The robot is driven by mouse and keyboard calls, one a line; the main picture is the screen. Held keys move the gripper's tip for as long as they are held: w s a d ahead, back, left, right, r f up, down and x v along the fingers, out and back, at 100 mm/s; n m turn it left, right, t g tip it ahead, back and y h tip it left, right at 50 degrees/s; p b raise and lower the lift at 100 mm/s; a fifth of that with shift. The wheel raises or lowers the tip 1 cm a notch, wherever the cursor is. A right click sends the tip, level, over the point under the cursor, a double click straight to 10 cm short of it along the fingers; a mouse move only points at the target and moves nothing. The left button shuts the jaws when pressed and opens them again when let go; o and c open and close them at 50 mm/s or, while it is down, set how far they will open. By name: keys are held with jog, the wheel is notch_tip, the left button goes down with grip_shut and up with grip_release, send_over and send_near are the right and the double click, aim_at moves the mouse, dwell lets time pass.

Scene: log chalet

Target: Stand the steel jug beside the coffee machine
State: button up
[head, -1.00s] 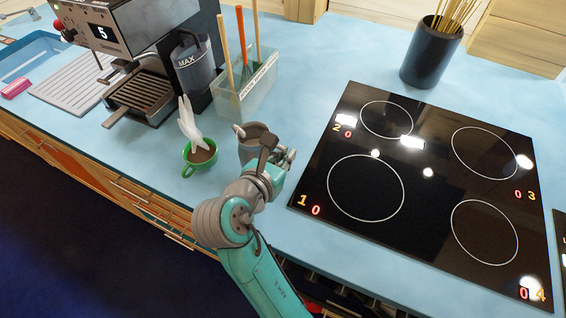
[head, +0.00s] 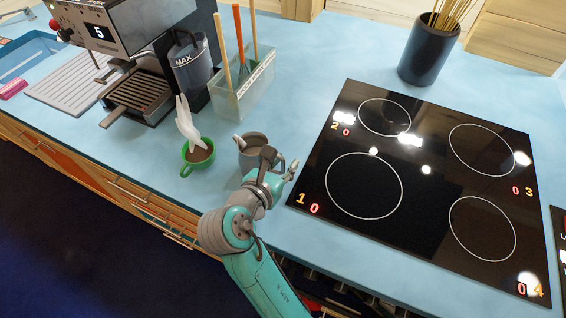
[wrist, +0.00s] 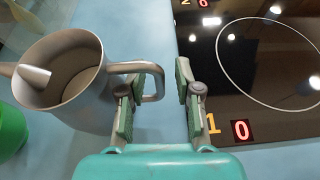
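The steel jug (head: 252,157) stands upright on the blue counter, right of a green cup and apart from the coffee machine (head: 135,35) at the upper left. In the wrist view the jug (wrist: 75,98) is at the left, its spout pointing left and its looped handle (wrist: 135,68) pointing right. My gripper (head: 284,172) is at the handle side of the jug, between it and the hob. In the wrist view my gripper (wrist: 157,95) is open. The outer bend of the handle lies between the fingertips, close to the left finger; I cannot tell if they touch.
The green cup (head: 187,168) holds a brown drink and a white piece. A clear utensil box (head: 243,92) stands behind the jug, next to a grey MAX container (head: 190,62). The black hob (head: 440,190) fills the right. Counter is bare between box and hob.

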jog(key=shift+r, duration=0.15)
jog(key=v, duration=1.2)
jog(key=shift+s, duration=0.1)
